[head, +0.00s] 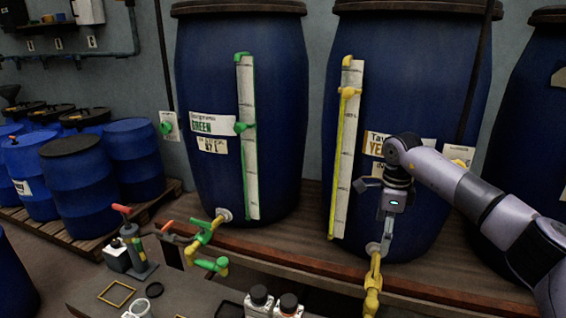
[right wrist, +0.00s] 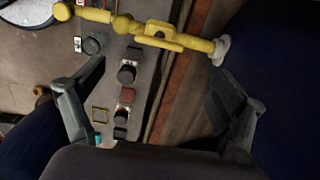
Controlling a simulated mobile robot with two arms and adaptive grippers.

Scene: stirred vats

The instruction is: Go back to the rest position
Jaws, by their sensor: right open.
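My right gripper (head: 388,218) hangs at the front of the right-hand blue vat (head: 425,90), just above its yellow tap (head: 373,285). In the right wrist view the fingers of my right gripper (right wrist: 157,80) are spread wide with nothing between them. The yellow tap (right wrist: 165,38) crosses the top of that view, beyond the fingers. Whether a finger touches the vat cannot be told. My left gripper is in neither view.
A vat with a green gauge (head: 245,140) and green tap (head: 207,235) stands to the left. Another blue vat (head: 535,120) is at the right edge. Small bottles (head: 259,300) and a yellow frame (head: 116,293) are on the bench below. Blue drums (head: 85,175) stand on a pallet.

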